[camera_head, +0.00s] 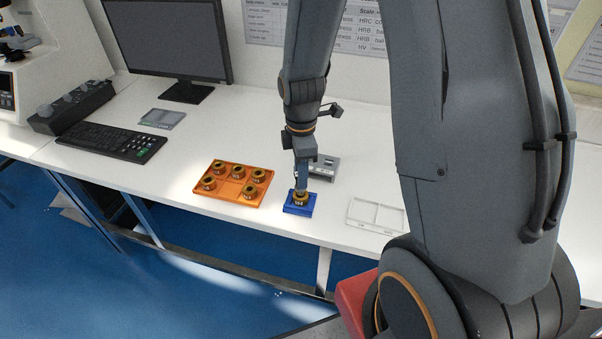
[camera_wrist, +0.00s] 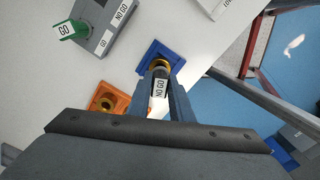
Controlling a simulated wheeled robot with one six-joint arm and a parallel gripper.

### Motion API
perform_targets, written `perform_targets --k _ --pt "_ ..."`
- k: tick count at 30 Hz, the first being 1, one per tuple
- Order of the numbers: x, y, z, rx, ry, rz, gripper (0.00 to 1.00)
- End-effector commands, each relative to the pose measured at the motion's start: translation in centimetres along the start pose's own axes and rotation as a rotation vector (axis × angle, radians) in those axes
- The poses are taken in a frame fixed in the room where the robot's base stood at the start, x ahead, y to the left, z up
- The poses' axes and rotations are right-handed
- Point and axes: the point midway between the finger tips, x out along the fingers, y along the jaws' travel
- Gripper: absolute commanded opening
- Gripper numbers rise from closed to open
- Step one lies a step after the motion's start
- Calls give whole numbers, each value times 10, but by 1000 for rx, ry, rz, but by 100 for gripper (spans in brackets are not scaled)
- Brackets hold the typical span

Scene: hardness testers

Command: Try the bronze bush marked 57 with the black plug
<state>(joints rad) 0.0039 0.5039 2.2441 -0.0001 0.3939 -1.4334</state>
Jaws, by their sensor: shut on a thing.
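My gripper (camera_head: 301,178) points down over the blue block (camera_head: 291,209) and is shut on the black plug. In the wrist view the gripper (camera_wrist: 162,80) holds the plug (camera_wrist: 159,86), whose white label reads NO GO. A bronze bush (camera_head: 301,199) sits in the blue block; its gold rim (camera_wrist: 160,63) shows just beyond the plug. The plug's end is at the bush, but I cannot tell how far inside it is. No number is readable on the bush. A green plug (camera_wrist: 68,31) labelled GO stands in the grey gauge stand (camera_wrist: 97,42).
An orange tray (camera_head: 232,200) with several bronze bushes lies left of the blue block. The gauge stand (camera_head: 324,168) is behind the block. A white divided tray (camera_head: 376,214) lies to the right. A keyboard (camera_head: 112,141) and monitor (camera_head: 170,40) are at the left.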

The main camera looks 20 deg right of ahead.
Motion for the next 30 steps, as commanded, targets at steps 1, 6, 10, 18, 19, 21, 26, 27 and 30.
perform_targets --k 1,6,10,18,19,21,26,27,30 --pt "0 0 0 0 0 0 0" --pt "0 0 0 0 0 1 0" --pt "0 0 0 0 0 1 0" --pt "2 0 0 0 0 0 0" --pt "3 0 0 0 0 0 0" --pt "3 0 0 0 0 0 0" --pt "5 0 0 0 0 0 0" --pt "6 0 0 0 0 0 0" --pt "7 0 0 0 0 0 0"
